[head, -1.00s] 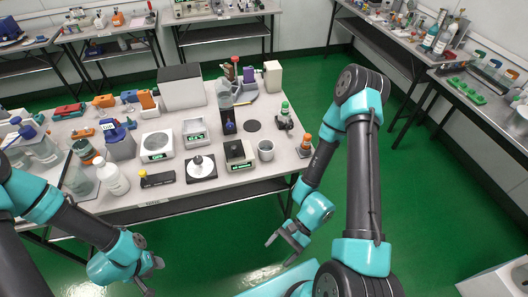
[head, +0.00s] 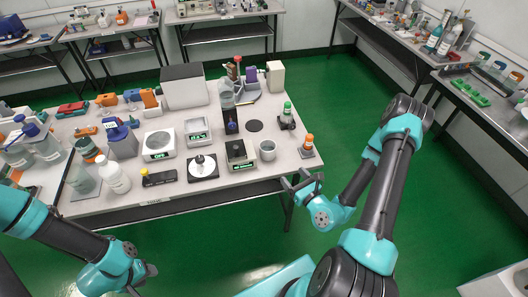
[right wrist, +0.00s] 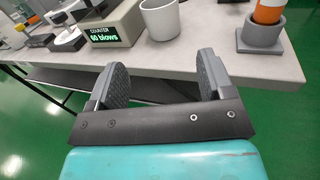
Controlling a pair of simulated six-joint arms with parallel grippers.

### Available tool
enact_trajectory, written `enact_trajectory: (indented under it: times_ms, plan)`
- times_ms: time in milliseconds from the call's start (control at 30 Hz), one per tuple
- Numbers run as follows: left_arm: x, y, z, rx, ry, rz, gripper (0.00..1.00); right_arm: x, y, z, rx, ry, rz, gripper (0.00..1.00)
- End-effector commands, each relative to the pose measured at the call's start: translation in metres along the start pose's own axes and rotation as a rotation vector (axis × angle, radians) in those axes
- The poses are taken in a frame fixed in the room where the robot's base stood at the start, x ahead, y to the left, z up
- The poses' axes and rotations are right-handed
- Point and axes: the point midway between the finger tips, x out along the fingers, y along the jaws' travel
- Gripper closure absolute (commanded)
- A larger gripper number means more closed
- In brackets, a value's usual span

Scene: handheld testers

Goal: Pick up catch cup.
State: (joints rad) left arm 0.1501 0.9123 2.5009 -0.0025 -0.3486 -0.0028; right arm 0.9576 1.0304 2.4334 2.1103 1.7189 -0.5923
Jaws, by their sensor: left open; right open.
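My right gripper (head: 294,183) is open and empty just off the table's front edge, below and a little right of the cup. In the right wrist view its two fingers (right wrist: 163,82) are spread, with the cup beyond them on the tabletop. My left gripper (head: 144,278) is open and empty, low in front of the table and away from the cup.
A tester with a green display (head: 240,156) stands close left of the cup. An orange-and-white item in a grey holder (head: 308,146) stands to its right. A dark disc (head: 255,126) lies behind it. Several bottles and instruments fill the table's left side.

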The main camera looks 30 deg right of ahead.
Motion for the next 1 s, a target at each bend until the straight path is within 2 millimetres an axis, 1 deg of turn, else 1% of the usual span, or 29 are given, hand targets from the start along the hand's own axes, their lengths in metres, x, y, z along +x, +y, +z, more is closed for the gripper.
enact_trajectory:
  times_ms: [233, 367, 467, 1000]
  plan:
    - [0.000, 0.000, 0.000, 0.000, 0.000, 0.000, 0.57, 0.001, 0.001, 0.000, 0.000, -0.001, 0.004, 0.26]
    - [0.000, 0.000, 0.000, 0.000, 0.000, 0.000, 0.57, 0.009, 0.001, 0.000, -0.003, -0.001, 0.006, 0.26]
    - [0.000, 0.000, 0.000, 0.000, 0.000, 0.000, 0.57, 0.021, 0.002, 0.001, -0.003, -0.002, 0.008, 0.26]
    - [0.000, 0.000, 0.000, 0.000, 0.000, 0.000, 0.57, 0.110, 0.002, 0.000, -0.003, -0.002, 0.008, 0.26]
